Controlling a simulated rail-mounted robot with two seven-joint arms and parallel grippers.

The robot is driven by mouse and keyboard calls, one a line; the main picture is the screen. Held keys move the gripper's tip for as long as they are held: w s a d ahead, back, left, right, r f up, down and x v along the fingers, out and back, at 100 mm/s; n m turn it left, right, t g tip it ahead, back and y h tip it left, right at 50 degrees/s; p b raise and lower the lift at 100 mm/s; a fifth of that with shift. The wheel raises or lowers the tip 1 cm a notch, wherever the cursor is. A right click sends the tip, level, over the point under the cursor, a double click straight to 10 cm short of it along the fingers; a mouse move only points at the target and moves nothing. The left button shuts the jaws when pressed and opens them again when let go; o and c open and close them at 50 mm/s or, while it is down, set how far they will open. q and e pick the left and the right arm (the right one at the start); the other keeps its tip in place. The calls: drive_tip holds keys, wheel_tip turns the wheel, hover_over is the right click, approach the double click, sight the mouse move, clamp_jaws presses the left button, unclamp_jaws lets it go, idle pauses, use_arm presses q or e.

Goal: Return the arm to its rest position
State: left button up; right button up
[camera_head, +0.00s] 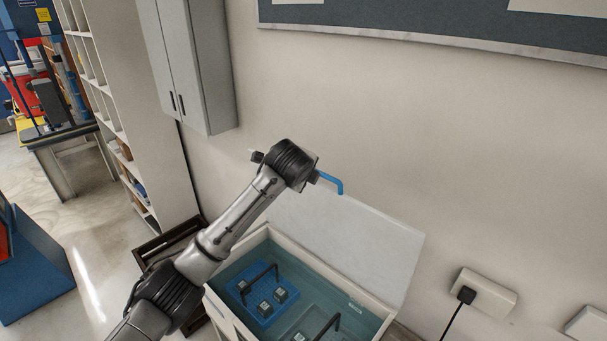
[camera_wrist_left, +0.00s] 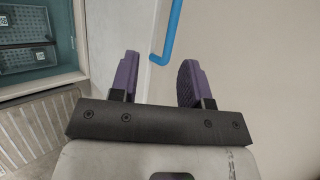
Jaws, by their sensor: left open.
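My left arm (camera_head: 232,219) reaches up from the lower left in the head view, its wrist in front of the wall and above the raised white lid (camera_head: 350,245). The fingers of my left gripper are hidden in that view. The left wrist view shows my left gripper (camera_wrist_left: 159,60) with two purple fingers spread apart and nothing held between them. A bent blue handle (camera_head: 334,181) shows just right of the wrist at the lid's top edge. In the wrist view the blue handle (camera_wrist_left: 170,35) lies beyond the fingertips. My right gripper is not in view.
An open chest (camera_head: 318,266) with teal inside holds a blue rack (camera_head: 250,302) with grey blocks and a second rack partly cut off. A grey wall cabinet (camera_head: 205,70) hangs upper left. White shelves (camera_head: 108,85) stand left. A plug socket (camera_head: 483,292) is on the right wall.

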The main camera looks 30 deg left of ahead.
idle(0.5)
use_arm(q)
drive_tip(key=s+d+r+n+t, duration=0.4)
drive_tip(key=s+r+n, duration=0.2)
drive_tip(key=r+n, duration=0.5)
drive_tip(key=s+d+n+t, duration=0.1)
drive_tip(key=s+d+n, duration=0.25)
drive_tip(key=s, duration=0.25)
drive_tip(key=s+f+n+g+h, duration=0.1)
drive_tip(key=s+f+g, duration=0.1)
drive_tip(key=s+f, duration=0.75)
drive_tip(key=s+f+g+h, duration=0.1)
drive_tip(key=s+f+g, duration=0.1)
drive_tip(key=s+f, duration=0.8)
drive_tip(key=s+f+n+g, duration=0.15)
drive_tip(key=s+f, duration=0.35)
drive_tip(key=f, duration=1)
drive_tip(key=s+f+g, duration=0.6)
drive_tip(key=s+f, duration=0.6)
drive_tip(key=s, duration=0.4)
wheel_tip(320, 180, up, 13)
drive_tip(key=p, duration=1.2)
drive_tip(key=shift+d+f+h+p, duration=0.2)
drive_tip(key=shift+d+h+p, duration=0.1)
drive_tip(key=shift+d, duration=0.05)
